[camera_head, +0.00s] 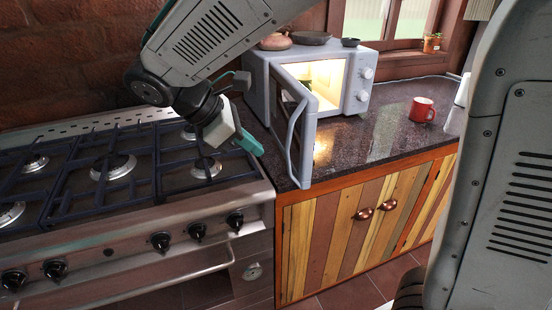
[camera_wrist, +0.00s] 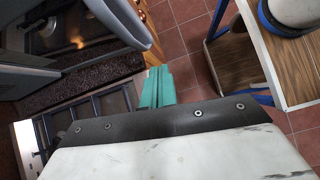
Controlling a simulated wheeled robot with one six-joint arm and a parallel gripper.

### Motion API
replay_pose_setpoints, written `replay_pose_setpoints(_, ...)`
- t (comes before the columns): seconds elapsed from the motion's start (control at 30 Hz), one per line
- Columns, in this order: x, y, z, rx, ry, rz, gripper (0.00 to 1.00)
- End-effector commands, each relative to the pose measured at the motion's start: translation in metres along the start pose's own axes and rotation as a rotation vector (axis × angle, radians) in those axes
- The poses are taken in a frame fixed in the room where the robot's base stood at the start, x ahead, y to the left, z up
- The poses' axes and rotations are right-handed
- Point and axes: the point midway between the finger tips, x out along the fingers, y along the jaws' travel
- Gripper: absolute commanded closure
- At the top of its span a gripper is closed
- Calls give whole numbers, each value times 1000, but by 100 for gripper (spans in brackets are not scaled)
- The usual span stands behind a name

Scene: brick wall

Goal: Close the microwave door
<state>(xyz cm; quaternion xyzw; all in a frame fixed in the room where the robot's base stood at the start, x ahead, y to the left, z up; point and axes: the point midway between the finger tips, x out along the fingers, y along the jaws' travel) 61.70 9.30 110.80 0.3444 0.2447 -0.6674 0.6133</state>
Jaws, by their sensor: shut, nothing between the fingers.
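The white microwave (camera_head: 356,88) stands on the dark counter with its lit inside showing. Its door (camera_head: 296,125) stands open, swung out toward the front at the left of the opening. The door's curved handle (camera_head: 291,150) faces left. My gripper (camera_head: 250,143) is shut and empty, left of the open door and apart from it, above the stove's right edge. In the wrist view the teal fingers (camera_wrist: 157,88) are together, and the door handle (camera_wrist: 128,22) shows just above and left of them. Part of the door is cut off there.
A gas stove (camera_head: 110,185) with grates lies below my gripper. A red mug (camera_head: 422,109) stands on the counter (camera_head: 372,133) right of the microwave. Dishes (camera_head: 310,38) sit on the microwave's top. In the wrist view, a wooden surface (camera_wrist: 238,62) is at the right.

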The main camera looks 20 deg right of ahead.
Motion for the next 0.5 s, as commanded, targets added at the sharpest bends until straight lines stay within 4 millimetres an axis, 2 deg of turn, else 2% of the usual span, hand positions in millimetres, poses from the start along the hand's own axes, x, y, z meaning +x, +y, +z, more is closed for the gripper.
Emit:
replay_pose_setpoints(0.03, -6, 6, -18, -70, -38, 25, 100)
replay_pose_setpoints(0.2, -19, 18, -48, -202, -116, 78, 100)
replay_pose_setpoints(0.37, -13, 21, -53, -231, -135, 87, 100)
replay_pose_setpoints(0.5, 9, 23, -49, -228, -135, 85, 100)
